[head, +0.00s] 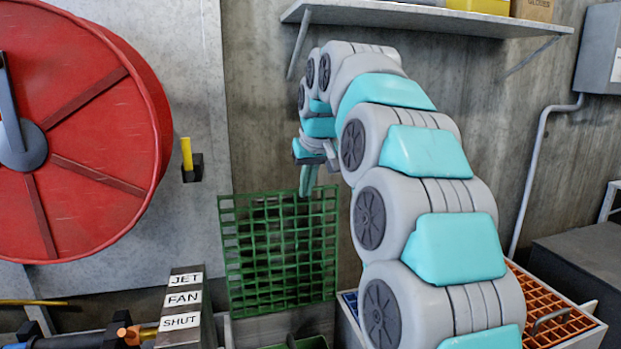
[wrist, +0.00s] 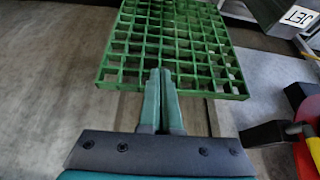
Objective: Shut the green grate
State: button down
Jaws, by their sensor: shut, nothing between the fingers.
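The green grate (head: 279,250) stands raised, close to upright, in front of the concrete wall in the head view. It also shows in the wrist view (wrist: 175,40), filling the top middle. My gripper (head: 308,190) is at the grate's top edge, its fingers pointing down. In the wrist view my gripper (wrist: 159,75) is shut and empty, with its fingertips overlapping the grate's near edge. I cannot tell whether they touch it. A green-edged opening (head: 300,343) shows in part below the grate, cut off by the frame.
A red reel (head: 90,140) stands at the left, with a yellow-handled part (head: 187,155) beside it. A labelled post (head: 182,305) stands left of the grate. An orange grate (head: 545,305) lies at the lower right. A shelf (head: 430,17) hangs above my arm.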

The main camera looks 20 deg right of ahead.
jog(key=w+d+r, duration=0.1)
jog(key=w, duration=0.1)
jog(key=w+d+r+t, duration=0.1)
jog(key=w+r, duration=0.1)
jog(key=w, duration=0.1)
jog(key=w+d+r+t, duration=0.1)
jog(key=w+r, duration=0.1)
jog(key=shift+w+d+r+m+p, duration=0.2)
jog(key=shift+w+d+m+p, duration=0.1)
jog(key=shift+d, duration=0.05)
jog(key=x, duration=1)
jog(key=shift+s+d+r+p, duration=0.15)
jog(key=shift+s+p, duration=0.2)
jog(key=shift+s, duration=1.75)
jog(key=shift+s, duration=0.15)
